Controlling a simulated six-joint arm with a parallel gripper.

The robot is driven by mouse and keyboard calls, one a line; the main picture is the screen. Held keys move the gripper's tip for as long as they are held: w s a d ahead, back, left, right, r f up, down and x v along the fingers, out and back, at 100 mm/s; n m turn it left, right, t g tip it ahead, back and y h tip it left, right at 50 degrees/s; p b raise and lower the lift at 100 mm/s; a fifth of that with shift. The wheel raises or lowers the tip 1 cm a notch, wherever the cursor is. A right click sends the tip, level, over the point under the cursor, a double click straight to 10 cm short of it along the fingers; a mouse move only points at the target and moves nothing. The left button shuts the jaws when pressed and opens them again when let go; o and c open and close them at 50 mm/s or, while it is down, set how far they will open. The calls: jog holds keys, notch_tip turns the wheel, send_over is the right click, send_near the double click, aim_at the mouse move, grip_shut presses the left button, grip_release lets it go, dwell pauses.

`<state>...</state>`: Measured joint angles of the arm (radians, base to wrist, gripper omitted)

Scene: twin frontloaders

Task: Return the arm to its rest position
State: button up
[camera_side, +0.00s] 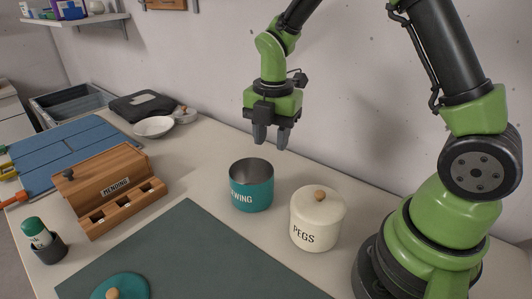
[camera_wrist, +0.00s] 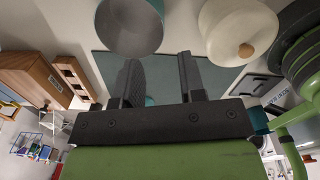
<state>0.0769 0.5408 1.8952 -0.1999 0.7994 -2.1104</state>
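My gripper (camera_side: 271,138) hangs in the air, pointing down, above and slightly behind the teal sewing canister (camera_side: 251,187). Its two dark fingers stand apart with nothing between them. In the wrist view my gripper (camera_wrist: 160,75) also shows an empty gap between the fingers. The teal canister stands without a lid, and its interior looks empty in the side view. It also shows at the top of the wrist view (camera_wrist: 129,30).
A cream pegs jar (camera_side: 317,220) with its lid on stands right of the canister. A teal lid (camera_side: 120,287) lies on the dark mat (camera_side: 190,255).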

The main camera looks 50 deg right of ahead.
jog(key=s+a+r+m+t+y, duration=0.1)
jog(key=s+a+r+m+t, duration=0.1)
jog(key=s+r+m, duration=0.6)
jog(key=s+a+r+m+t+y, duration=0.1)
jog(key=s+a+r+m+t, duration=0.2)
jog(key=m, duration=1.3)
jog(key=s+r+t, duration=0.2)
jog(key=s+r, duration=0.2)
jog(key=s, duration=0.1)
jog(key=shift+r+m, duration=0.35)
jog(key=shift+m, duration=0.05)
